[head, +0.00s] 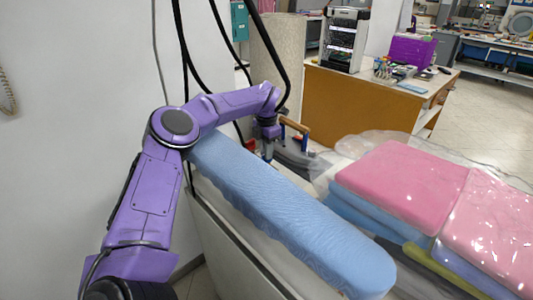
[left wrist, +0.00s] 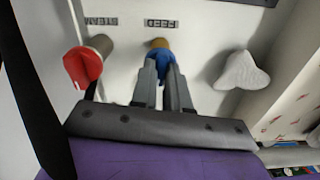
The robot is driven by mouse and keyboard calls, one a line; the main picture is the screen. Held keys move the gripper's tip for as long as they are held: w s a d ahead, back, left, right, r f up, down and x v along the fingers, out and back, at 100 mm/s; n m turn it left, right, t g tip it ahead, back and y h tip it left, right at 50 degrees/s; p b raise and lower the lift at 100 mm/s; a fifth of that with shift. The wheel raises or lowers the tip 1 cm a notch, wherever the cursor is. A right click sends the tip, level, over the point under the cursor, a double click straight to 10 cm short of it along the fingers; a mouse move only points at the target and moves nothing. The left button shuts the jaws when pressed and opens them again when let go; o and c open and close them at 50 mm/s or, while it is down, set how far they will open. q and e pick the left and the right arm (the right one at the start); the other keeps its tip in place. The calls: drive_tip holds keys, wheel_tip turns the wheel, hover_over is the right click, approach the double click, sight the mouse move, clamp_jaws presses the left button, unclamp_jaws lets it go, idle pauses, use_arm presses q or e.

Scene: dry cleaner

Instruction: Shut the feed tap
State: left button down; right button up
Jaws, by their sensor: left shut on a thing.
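The feed tap (left wrist: 163,54) shows in the left wrist view as a blue handle on a brass stem, under a label reading FEED on a pale panel. My left gripper (left wrist: 161,68) has its two fingers on either side of the blue handle and is shut on it. The fingers hide part of the handle, so its exact angle is hard to tell. In the head view my left gripper (head: 267,150) is beyond the far end of the blue ironing board, and the feed tap is hidden there. My right gripper is not in view.
A red tap (left wrist: 83,66) under a STEAM label is left of the feed tap, and a white knob (left wrist: 241,71) is right. The blue ironing board (head: 290,220) and plastic-wrapped pink bundles (head: 400,185) stand close. A wood-handled iron (head: 294,124) is beside my gripper.

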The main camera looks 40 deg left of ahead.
use_arm(q)
drive_tip(key=shift+n, duration=0.6)
drive_tip(key=c, duration=1.1)
unclamp_jaws()
drive_tip(key=shift+r+b, duration=0.1)
drive_tip(key=shift+b, duration=0.2)
wheel_tip(320, 180, up, 10)
drive_tip(key=shift+r, duration=0.2)
